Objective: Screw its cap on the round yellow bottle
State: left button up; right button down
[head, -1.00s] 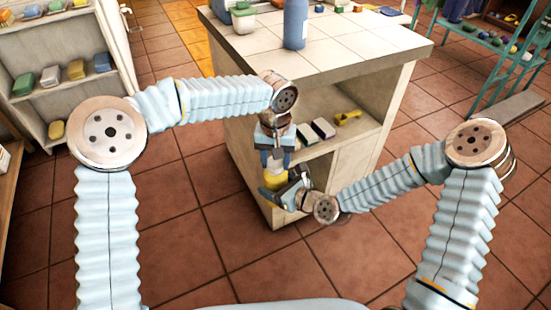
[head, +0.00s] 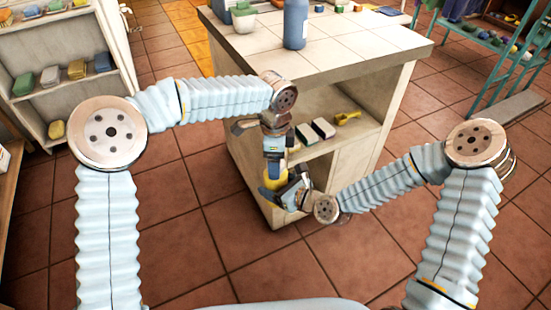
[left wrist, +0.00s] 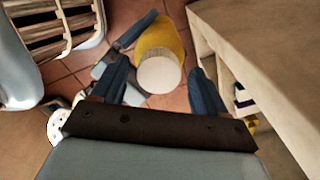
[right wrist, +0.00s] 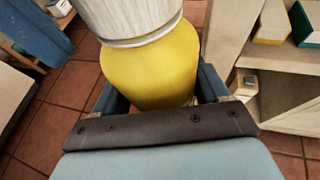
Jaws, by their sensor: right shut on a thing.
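The round yellow bottle (head: 274,181) is held upright in front of the shelf unit. My right gripper (head: 284,192) is shut on its body, which fills the space between the fingers in the right wrist view (right wrist: 150,70). The white ribbed cap (right wrist: 130,20) sits on top of the bottle; whether it is tight I cannot tell. In the left wrist view the cap's pale round top (left wrist: 160,75) faces me. My left gripper (head: 273,168) is above the bottle, its fingers on either side of the cap with gaps between, open.
The tiled counter (head: 330,55) stands just behind the grippers, with a blue bottle (head: 295,24) on it. Its open shelf holds boxes (head: 322,128) and a yellow scoop (head: 347,118). A shelf rack (head: 60,75) stands at left. The floor in front is clear.

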pick_arm(q)
jog(key=shift+r, duration=2.25)
jog(key=shift+c, duration=0.4)
jog(key=n, duration=0.2)
jog(key=shift+s+r+n, duration=0.1)
jog(key=shift+r+n, duration=0.1)
jog(key=shift+n, duration=0.2)
jog(key=n, duration=0.2)
jog(key=r+n, duration=0.1)
jog(key=n, duration=0.4)
jog(key=r+n, duration=0.1)
jog(key=n, duration=0.1)
jog(key=shift+r+n, duration=0.1)
jog(key=shift+n, duration=0.2)
jog(key=n, duration=0.1)
jog(key=r+n, duration=0.1)
jog(key=n, duration=0.1)
